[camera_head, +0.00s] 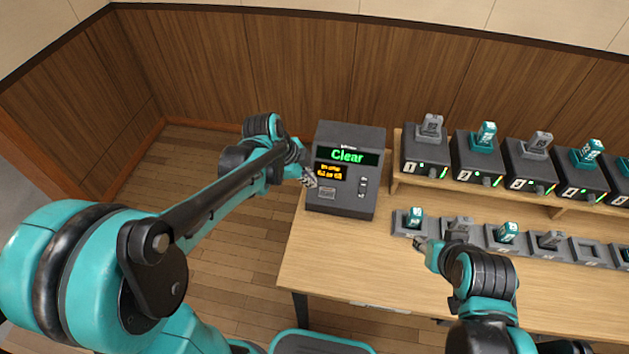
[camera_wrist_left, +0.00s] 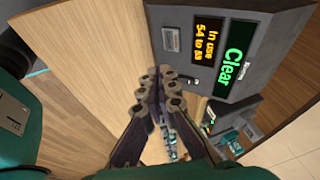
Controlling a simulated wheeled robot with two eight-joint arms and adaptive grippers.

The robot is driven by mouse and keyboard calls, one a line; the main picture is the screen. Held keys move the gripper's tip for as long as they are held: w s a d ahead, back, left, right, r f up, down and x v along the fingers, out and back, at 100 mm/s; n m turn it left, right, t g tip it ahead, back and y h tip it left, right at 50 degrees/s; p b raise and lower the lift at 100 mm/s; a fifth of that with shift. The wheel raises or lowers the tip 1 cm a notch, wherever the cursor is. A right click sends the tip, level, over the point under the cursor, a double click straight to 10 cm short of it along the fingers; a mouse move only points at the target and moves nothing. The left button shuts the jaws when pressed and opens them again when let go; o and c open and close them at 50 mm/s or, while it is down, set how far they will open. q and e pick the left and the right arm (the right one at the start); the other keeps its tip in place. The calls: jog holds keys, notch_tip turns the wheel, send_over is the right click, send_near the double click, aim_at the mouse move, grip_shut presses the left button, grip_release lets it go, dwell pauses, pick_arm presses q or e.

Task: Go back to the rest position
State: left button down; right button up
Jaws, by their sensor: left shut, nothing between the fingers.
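My left gripper (camera_head: 309,180) is at the left edge of the dark grey console (camera_head: 343,201), shut and empty. In the left wrist view its fingers (camera_wrist_left: 161,90) are together, in front of the console (camera_wrist_left: 203,78). I cannot tell whether they touch it. My right gripper (camera_head: 419,243) is low over the table, by the front of the row of grey holders. It is small, and I cannot tell whether it is open or shut.
The console screen (camera_head: 347,156) reads "Clear" in green. Several dark fader units (camera_head: 424,154) stand on a wooden shelf at the right. Grey holders (camera_head: 505,239) with teal and grey pieces line the wooden table (camera_head: 330,257). Floor left of the table is clear.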

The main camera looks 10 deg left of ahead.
pick_arm(q)
jog(key=shift+w, duration=0.1)
dwell(0.5)
jog(key=s+a+r+n+t+y, duration=0.1)
jog(key=s+a+r+n+t, duration=0.1)
jog(key=s+n, duration=0.5)
jog(key=s+a+r+n+t+y, duration=0.2)
jog(key=s+a+n, duration=0.1)
jog(key=s+n, duration=0.5)
jog(key=shift+s+a+r+n+y, duration=0.2)
jog(key=shift+s+r+n+y, duration=0.15)
jog(key=shift+n, duration=0.85)
jog(key=shift+w, duration=0.1)
dwell(0.5)
